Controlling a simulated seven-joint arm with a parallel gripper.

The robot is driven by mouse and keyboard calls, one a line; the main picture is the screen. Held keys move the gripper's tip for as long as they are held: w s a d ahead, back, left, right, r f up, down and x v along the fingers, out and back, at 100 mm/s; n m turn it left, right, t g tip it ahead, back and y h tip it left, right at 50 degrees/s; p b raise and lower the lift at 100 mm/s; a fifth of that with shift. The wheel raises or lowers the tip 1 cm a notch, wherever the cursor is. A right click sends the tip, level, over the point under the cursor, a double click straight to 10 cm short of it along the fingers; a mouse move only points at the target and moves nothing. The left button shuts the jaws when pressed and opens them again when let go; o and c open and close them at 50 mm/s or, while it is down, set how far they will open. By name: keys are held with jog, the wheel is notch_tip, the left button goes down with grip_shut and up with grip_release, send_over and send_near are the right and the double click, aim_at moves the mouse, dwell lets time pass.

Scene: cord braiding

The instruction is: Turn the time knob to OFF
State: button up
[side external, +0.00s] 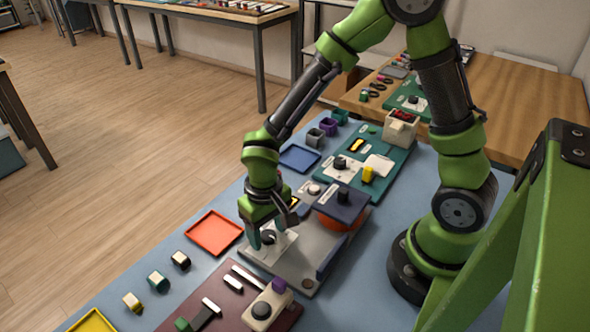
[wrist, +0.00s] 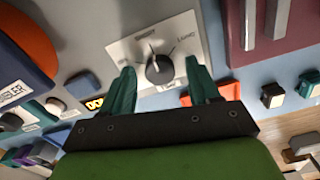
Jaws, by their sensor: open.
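The time knob (wrist: 158,70) is a dark round knob on a white plate (wrist: 130,48) with printed labels. A label at the right of the plate seems to read LONG; the others are too small to read. The knob's ridge appears to point toward the plate's top edge in the wrist view. My gripper (wrist: 160,66) is open, with one teal finger on each side of the knob; I cannot tell whether they touch it. In the side view the knob (side external: 268,237) sits on the grey board, just beneath my gripper (side external: 270,231), which partly covers it.
An orange round part under a dark blue block (side external: 343,203) stands on the same board. A red tray (side external: 213,233) lies to the left, and a maroon board (side external: 222,308) with a lever and knob lies in front. Small blocks (side external: 158,280) line the blue mat's left edge.

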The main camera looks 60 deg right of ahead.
jog(key=c, duration=1)
jog(key=shift+c, duration=0.2)
jog(key=shift+n, duration=0.4)
jog(key=n, duration=0.4)
jog(key=shift+n, duration=0.3)
jog(key=n, duration=0.5)
jog(key=shift+n, duration=0.4)
jog(key=o, duration=1)
